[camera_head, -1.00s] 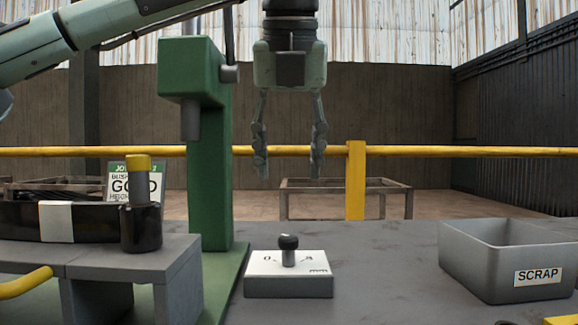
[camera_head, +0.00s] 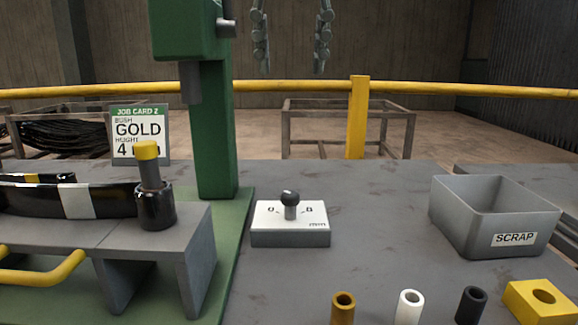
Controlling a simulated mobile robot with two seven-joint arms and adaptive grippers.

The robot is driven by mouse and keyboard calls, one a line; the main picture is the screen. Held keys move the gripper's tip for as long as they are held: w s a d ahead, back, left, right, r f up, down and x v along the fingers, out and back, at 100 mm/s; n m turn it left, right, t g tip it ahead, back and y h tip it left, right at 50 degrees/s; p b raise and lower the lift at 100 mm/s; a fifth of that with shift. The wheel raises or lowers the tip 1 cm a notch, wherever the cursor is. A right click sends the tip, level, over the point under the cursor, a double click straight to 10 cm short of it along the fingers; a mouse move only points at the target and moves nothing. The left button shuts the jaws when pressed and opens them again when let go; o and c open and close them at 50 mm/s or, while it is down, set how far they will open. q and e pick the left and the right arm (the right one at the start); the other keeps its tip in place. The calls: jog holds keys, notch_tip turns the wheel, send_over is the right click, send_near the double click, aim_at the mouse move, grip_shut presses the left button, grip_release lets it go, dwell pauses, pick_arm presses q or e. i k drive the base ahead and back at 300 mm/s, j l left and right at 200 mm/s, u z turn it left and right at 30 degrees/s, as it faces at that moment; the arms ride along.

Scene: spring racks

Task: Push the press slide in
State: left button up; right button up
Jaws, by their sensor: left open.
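The press slide (camera_head: 110,236) is the grey plate at the left, with a yellow handle (camera_head: 45,275) at its front. On it lie a black part with a white band (camera_head: 75,200) and a dark cup (camera_head: 155,208) holding an upright grey pin with a gold-yellow top (camera_head: 147,150). The green press (camera_head: 215,130) stands behind and to the right of the cup, its grey ram (camera_head: 190,85) raised and clear of the pin. My left gripper (camera_head: 291,45) is open and empty, high above the bench; only its fingers show. My right gripper is not in view.
A white box with a black-knobbed lever (camera_head: 290,222) stands right of the press. A grey scrap bin (camera_head: 495,215) is at the right. Several small tubes (camera_head: 409,306) and a yellow block (camera_head: 540,302) line the front. A job card (camera_head: 139,132) stands behind the slide.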

aim_at(122, 253)
jog(key=k, duration=1.5)
